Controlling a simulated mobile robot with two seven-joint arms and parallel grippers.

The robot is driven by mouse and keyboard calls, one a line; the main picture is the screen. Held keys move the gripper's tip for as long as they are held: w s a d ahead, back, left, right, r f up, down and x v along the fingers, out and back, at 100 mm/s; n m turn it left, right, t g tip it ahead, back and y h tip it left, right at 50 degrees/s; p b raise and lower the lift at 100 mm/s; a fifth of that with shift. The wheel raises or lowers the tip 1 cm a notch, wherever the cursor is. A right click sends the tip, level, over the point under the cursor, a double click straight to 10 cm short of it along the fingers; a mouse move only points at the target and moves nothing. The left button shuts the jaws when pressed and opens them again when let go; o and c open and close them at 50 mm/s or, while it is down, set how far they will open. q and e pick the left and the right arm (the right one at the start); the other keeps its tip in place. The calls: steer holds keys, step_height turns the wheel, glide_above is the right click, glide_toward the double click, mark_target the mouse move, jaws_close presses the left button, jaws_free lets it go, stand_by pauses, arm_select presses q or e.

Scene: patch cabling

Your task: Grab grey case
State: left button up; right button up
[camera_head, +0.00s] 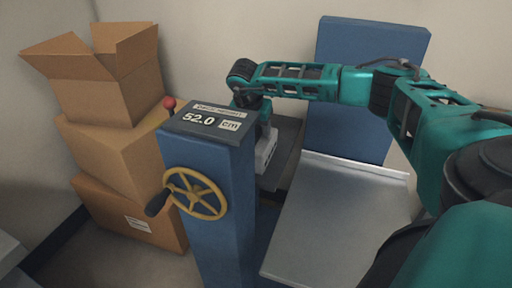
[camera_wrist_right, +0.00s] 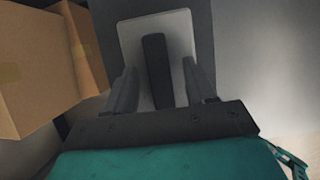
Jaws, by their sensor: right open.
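The grey case (camera_head: 266,150) shows as a light grey block beside the blue post, partly hidden by it, on a dark grey plate. In the right wrist view, what appears to be the same case is a pale panel (camera_wrist_right: 181,38) with a dark upright bar (camera_wrist_right: 157,70) down its middle. My right gripper (camera_head: 264,124) reaches down over the case, its fingertips partly hidden behind the post. In the wrist view its two fingers (camera_wrist_right: 161,88) are apart, one on each side of the bar. I cannot tell whether they touch the case. My left gripper is not in view.
A blue post (camera_head: 213,240) carries a display reading 52.0 cm (camera_head: 212,119), a yellow handwheel (camera_head: 195,194) and a red-knobbed lever (camera_head: 169,103). Stacked cardboard boxes (camera_head: 120,150) stand at left. A bare metal platform (camera_head: 345,215) lies right, before a blue upright panel (camera_head: 365,45).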

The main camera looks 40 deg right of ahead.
steer(key=shift+f, duration=0.15)
jaws_close()
stand_by(0.6)
stand_by(0.9)
steer(key=shift+w, duration=0.1)
